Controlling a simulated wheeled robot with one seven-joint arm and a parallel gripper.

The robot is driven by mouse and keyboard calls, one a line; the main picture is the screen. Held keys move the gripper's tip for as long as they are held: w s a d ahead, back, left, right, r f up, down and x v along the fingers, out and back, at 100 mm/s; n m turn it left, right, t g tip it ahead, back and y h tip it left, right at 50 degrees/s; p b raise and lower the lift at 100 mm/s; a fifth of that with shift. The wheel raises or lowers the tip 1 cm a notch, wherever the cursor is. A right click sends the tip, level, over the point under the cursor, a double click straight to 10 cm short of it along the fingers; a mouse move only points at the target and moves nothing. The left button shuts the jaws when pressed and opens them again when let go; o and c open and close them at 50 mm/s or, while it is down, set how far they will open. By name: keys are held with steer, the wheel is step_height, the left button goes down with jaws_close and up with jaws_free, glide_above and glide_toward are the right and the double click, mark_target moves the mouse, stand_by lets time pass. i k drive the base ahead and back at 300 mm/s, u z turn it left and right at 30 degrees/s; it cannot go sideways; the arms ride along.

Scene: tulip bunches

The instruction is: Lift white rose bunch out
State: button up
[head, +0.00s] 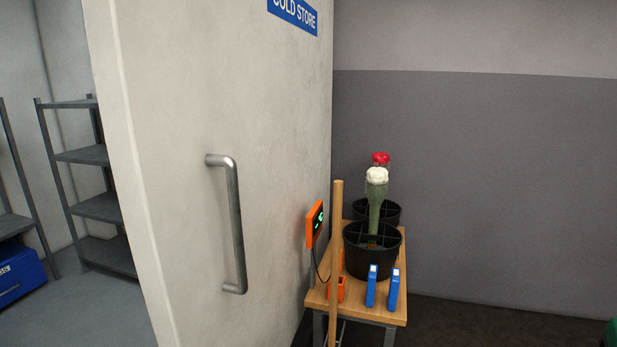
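The white rose bunch (377,177) stands upright in the nearer black bucket (371,262). Its white heads show above a pale green wrapped stem part that goes down into the bucket. A red bunch (380,158) shows just behind and above the white heads. It seems to stand in a second black bucket (390,212) behind the first, but its lower part is hidden. Both buckets are on a small wooden-topped table (395,312). My gripper is not in view.
A pale cold store door (180,120) with a metal handle (237,225) fills the left middle. A wooden pole (336,260) stands before the table. An orange display (315,223) and two blue objects (371,286) are by the nearer bucket. Shelves (90,155) stand far left.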

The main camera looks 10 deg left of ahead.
mark_target(377, 180)
steer(key=z, duration=0.25)
steer(key=i, duration=1.65)
steer(key=u, duration=0.45)
